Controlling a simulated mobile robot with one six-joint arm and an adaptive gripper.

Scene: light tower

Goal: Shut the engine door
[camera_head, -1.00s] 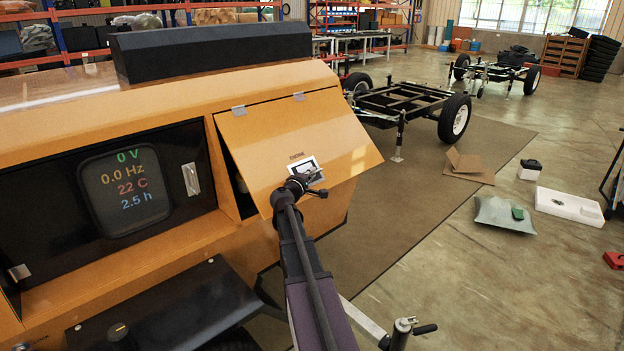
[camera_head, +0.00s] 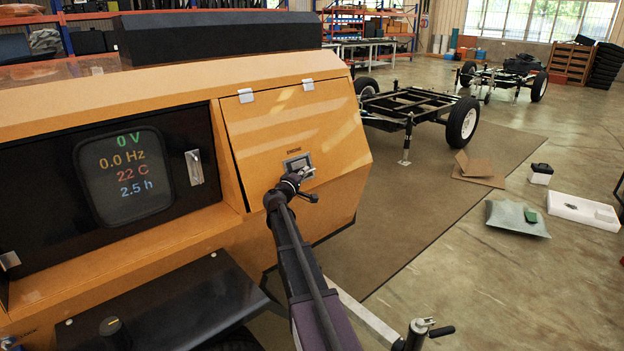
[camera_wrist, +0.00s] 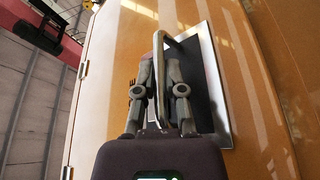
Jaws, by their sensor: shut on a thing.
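The engine door (camera_head: 286,124) is an orange panel marked ENGINE, hinged along its top edge by two light metal hinges. It now lies about flush with the orange housing, with no clear gap visible in the head view; whether it is latched I cannot tell. A metal latch plate with a handle (camera_head: 298,162) sits at its lower middle. My gripper (camera_head: 303,176) is at this handle. In the wrist view my gripper's fingers (camera_wrist: 163,72) are closed around the bar handle (camera_wrist: 172,100), in front of the silver plate (camera_wrist: 213,95). My gripper hides part of the plate.
Left of the door is a black panel with a display (camera_head: 128,175) and a metal latch (camera_head: 194,168). A wheeled chassis (camera_head: 415,110) stands behind on a brown mat. A cardboard piece (camera_head: 478,171), a grey cushion (camera_head: 515,219) and a white tray (camera_head: 578,211) lie on the floor right.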

